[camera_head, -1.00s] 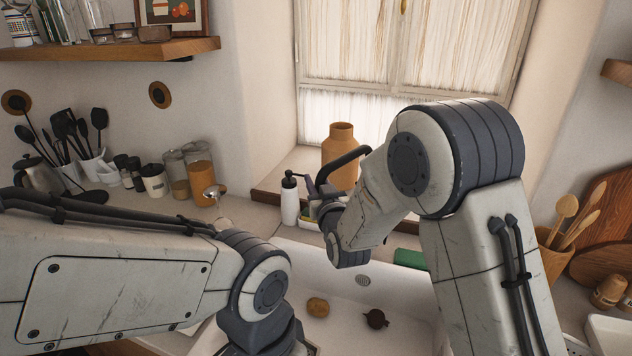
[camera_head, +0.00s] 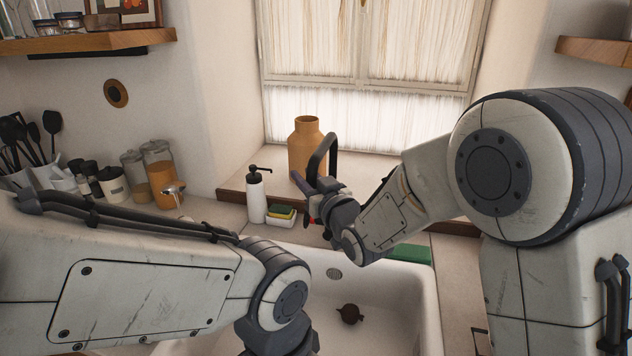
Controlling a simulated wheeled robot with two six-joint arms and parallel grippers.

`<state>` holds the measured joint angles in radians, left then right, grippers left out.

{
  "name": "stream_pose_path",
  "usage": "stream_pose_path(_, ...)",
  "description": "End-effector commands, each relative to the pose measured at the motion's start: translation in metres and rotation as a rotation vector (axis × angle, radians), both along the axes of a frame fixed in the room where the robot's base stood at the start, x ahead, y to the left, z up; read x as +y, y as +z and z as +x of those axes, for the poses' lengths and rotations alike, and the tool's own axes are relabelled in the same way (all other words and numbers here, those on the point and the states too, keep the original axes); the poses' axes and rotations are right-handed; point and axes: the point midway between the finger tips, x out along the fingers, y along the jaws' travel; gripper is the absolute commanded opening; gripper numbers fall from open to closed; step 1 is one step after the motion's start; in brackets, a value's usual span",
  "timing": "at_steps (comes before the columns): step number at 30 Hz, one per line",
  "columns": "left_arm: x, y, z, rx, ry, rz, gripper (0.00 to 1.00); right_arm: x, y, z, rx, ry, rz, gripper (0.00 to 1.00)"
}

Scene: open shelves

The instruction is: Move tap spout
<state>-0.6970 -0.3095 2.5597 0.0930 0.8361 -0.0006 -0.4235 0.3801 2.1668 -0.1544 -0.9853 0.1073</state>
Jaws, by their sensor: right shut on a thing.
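The tap spout (camera_head: 322,152) is a dark curved pipe that arches above the back edge of the white sink (camera_head: 428,310), in front of the window. My right gripper (camera_head: 312,190) is at the lower part of the spout and is shut on it. The right wrist hides the tap's base and part of the grip. My left arm crosses the lower left, its wrist over the sink's left side. The left gripper's fingers do not show.
A white soap bottle (camera_head: 256,197) and a sponge holder (camera_head: 281,217) stand left of the tap. An orange-brown vase (camera_head: 305,148) stands behind it. A dark round object (camera_head: 350,314) lies in the sink. Jars and utensils crowd the left counter.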

Motion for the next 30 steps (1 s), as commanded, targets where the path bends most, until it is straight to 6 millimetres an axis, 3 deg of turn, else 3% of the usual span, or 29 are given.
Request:
stream_pose_path(8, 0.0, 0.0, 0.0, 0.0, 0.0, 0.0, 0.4, 0.006, -0.001, -0.005, 0.001, 0.018, -0.004, 0.0)
stream_pose_path(9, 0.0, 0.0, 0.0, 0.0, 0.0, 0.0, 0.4, 0.006, -0.001, -0.005, 0.002, 0.019, -0.005, 0.33)
stream_pose_path(11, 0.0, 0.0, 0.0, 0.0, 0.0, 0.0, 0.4, 0.006, -0.001, -0.005, 0.002, 0.018, -0.005, 0.56)
stream_pose_path(12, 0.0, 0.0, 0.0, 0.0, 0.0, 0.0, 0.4, 0.006, -0.001, -0.005, 0.002, 0.017, -0.005, 0.59)
stream_pose_path(23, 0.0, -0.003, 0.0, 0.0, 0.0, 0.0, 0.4, 0.002, -0.002, -0.007, 0.002, 0.011, -0.004, 0.59)
stream_pose_path(30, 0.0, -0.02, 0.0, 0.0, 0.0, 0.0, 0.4, -0.02, -0.004, -0.04, 0.0, 0.01, -0.004, 0.59)
